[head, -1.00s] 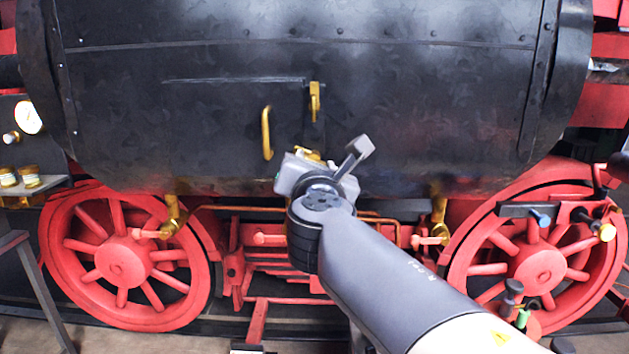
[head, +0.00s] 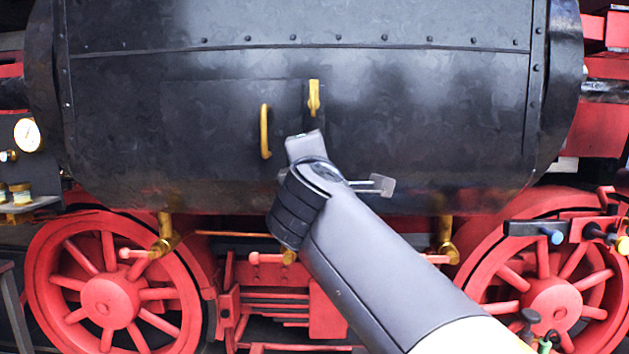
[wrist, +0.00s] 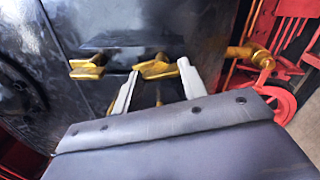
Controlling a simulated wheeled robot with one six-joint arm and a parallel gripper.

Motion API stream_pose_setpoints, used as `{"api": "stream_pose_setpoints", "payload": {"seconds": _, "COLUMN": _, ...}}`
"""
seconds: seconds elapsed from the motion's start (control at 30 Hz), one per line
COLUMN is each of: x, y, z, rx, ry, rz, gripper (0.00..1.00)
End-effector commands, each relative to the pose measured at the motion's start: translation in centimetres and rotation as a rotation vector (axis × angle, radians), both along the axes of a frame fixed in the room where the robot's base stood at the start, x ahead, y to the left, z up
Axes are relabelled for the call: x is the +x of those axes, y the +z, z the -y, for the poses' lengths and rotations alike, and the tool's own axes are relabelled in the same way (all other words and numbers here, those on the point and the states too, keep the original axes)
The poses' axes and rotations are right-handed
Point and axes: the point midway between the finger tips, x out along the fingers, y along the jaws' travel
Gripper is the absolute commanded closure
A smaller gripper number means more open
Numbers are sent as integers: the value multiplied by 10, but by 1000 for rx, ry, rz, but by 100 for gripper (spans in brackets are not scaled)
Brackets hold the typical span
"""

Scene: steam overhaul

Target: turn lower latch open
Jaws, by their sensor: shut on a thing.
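The lower latch (wrist: 155,69) is a small gold lever on the black boiler door. In the wrist view it sits between the two grey fingers of my gripper (wrist: 158,70), which is shut on it. In the head view my gripper's grey body (head: 305,147) and wrist cover the lower latch, so its angle there is hidden. The upper latch (head: 314,97), also gold, stands upright above my gripper, apart from it. It also shows in the wrist view (wrist: 87,67), left of the fingers.
A gold vertical handle (head: 265,132) is on the door just left of my gripper. Brass taps (head: 165,238) (head: 446,238) hang under the boiler on both sides. Red wheels (head: 109,309) (head: 553,305) stand below. The boiler surface to the right of the latches is bare.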

Motion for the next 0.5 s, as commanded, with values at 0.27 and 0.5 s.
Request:
{"api": "stream_pose_setpoints", "payload": {"seconds": 0.27, "x": 0, "y": -4, "z": 0, "rx": 175, "ry": -1, "rz": 5, "gripper": 82}}
{"api": "stream_pose_setpoints", "payload": {"seconds": 0.5, "x": 0, "y": -2, "z": 0, "rx": 254, "ry": -1, "rz": 7, "gripper": 82}}
